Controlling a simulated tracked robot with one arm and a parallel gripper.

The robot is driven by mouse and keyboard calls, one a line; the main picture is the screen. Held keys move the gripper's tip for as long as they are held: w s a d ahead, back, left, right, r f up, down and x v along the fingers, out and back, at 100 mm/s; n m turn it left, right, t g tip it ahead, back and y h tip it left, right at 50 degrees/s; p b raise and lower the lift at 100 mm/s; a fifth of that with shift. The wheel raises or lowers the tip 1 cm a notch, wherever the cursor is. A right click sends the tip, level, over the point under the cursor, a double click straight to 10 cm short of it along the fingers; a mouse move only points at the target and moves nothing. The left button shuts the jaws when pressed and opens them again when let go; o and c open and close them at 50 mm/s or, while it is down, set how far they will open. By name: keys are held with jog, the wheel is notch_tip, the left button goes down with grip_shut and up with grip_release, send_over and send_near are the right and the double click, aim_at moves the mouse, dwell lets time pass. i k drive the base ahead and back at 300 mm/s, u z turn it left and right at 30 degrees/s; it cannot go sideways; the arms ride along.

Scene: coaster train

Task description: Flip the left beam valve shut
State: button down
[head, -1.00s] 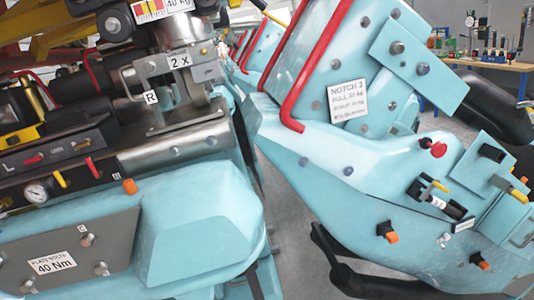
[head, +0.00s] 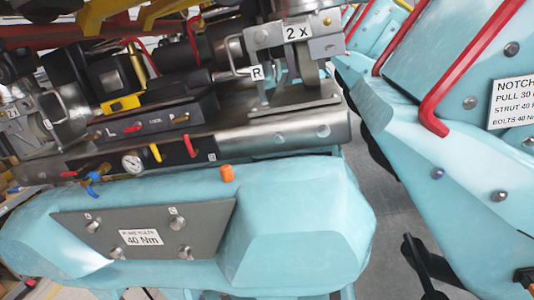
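A small valve with a blue handle (head: 95,180) sits at the left end of the steel beam (head: 285,138), beside the pressure gauge (head: 132,164). Its fitting looks brass-coloured and is small in view; I cannot tell whether it is open or shut. A yellow lever (head: 155,152) and a red lever (head: 190,146) stand on the beam right of the gauge. My gripper does not show in the head view.
A light blue cover with a grey bolted plate (head: 75,231) lies below the beam. Blue car bodies with a red bar (head: 433,112) stand at the right. Grey floor (head: 392,203) shows between.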

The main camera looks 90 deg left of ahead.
aim_at(79, 170)
jog(key=u, duration=0.7)
jog(key=i, duration=0.1)
jog(key=u, duration=2.65)
jog(key=k, duration=0.7)
jog(key=z, duration=0.1)
jog(key=i, duration=1.3)
jog(key=z, duration=0.2)
